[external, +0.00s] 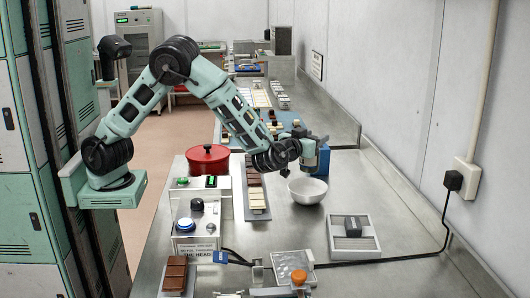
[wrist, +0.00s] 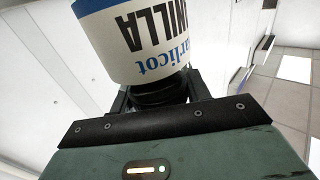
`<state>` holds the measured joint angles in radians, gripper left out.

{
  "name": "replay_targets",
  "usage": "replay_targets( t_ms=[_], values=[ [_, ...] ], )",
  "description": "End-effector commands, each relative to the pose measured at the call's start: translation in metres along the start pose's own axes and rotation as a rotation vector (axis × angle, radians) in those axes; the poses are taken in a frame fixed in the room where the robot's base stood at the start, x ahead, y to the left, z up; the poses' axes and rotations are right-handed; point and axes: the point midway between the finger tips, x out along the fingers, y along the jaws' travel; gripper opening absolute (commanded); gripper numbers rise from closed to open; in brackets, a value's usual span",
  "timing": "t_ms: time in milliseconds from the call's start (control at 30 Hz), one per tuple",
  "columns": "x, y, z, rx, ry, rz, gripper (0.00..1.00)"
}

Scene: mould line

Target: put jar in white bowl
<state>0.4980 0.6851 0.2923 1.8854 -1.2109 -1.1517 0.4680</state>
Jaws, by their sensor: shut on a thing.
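A jar (wrist: 140,50) with a white label, dark lettering that reads in part "VANILLA" and a blue band fills the top of the wrist view. My gripper (wrist: 158,96) is shut on its dark narrower end, one finger on each side. In the external view my gripper (external: 309,150) is at the end of the outstretched arm, above the white bowl (external: 307,191). The bowl stands upright on the steel counter and looks empty. The jar is small and partly hidden by my wrist there, so its exact height over the bowl is unclear.
A red lidded pot (external: 208,160) stands left of the bowl. A tray of chocolate bars (external: 256,197) lies between them. A grey scale-like device (external: 353,238) is in front right of the bowl, with a black cable (external: 400,259) nearby. The wall (external: 400,120) bounds the right side.

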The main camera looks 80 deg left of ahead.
Motion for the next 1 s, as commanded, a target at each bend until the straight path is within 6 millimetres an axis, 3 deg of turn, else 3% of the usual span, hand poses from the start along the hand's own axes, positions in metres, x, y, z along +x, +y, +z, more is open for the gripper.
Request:
replay_targets(
  t_ms=[200,633,1000],
  values=[
    [0.001,-0.001,0.039,0.005,0.0,-0.001,0.17],
    [0.001,0.0,0.091,0.002,0.001,-0.001,0.17],
    [0.001,0.0,0.099,-0.001,0.001,-0.001,0.17]
  ],
)
